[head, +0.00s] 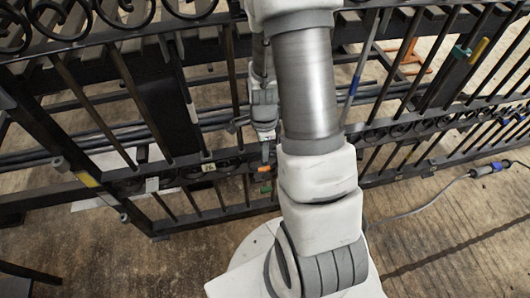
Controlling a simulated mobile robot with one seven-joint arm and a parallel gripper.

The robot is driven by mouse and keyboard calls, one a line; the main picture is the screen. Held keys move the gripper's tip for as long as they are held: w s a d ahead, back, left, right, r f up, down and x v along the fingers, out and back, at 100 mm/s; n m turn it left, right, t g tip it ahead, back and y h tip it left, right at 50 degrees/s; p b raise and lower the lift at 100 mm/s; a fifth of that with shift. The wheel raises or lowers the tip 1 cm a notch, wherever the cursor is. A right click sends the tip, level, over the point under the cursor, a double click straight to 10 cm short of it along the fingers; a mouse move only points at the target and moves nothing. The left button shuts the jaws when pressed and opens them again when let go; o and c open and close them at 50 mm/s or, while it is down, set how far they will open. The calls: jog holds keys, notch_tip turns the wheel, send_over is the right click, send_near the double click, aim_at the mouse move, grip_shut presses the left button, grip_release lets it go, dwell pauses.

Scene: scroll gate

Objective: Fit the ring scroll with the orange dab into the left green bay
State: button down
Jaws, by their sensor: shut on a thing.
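My gripper (265,154) points down at the gate's lower scroll rail, left of my large arm link. Its jaws are small in this view and shut on a dark piece that can barely be made out. A small orange patch (263,169) shows just below the fingertips, probably the dab on the ring scroll (265,161); the ring's outline cannot be made out. A small green mark (265,189) lies a little lower, on or near the gate bars. I cannot tell whether it marks the left green bay, or whether the scroll touches the rail. My arm hides the rail to the right.
The black iron gate (222,165) spans the view, with upright bars and scrollwork (55,18) along its top. A teal clamp (460,52) sits at upper right.

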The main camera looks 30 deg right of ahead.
notch_tip(320, 180, down, 6)
jog(key=w+b, duration=0.2)
jog(key=b, duration=0.2)
jog(key=shift+d, duration=0.3)
dwell(0.3)
jog(key=shift+w+f, duration=0.1)
jog(key=shift+f+b, duration=0.3)
jog(key=shift+f, duration=1.2)
dwell(2.3)
jog(key=c, duration=0.8)
grip_release()
notch_tip(320, 180, up, 8)
jog(key=p, duration=0.3)
jog(key=shift+f+p, duration=0.2)
jog(key=shift+p, duration=0.15)
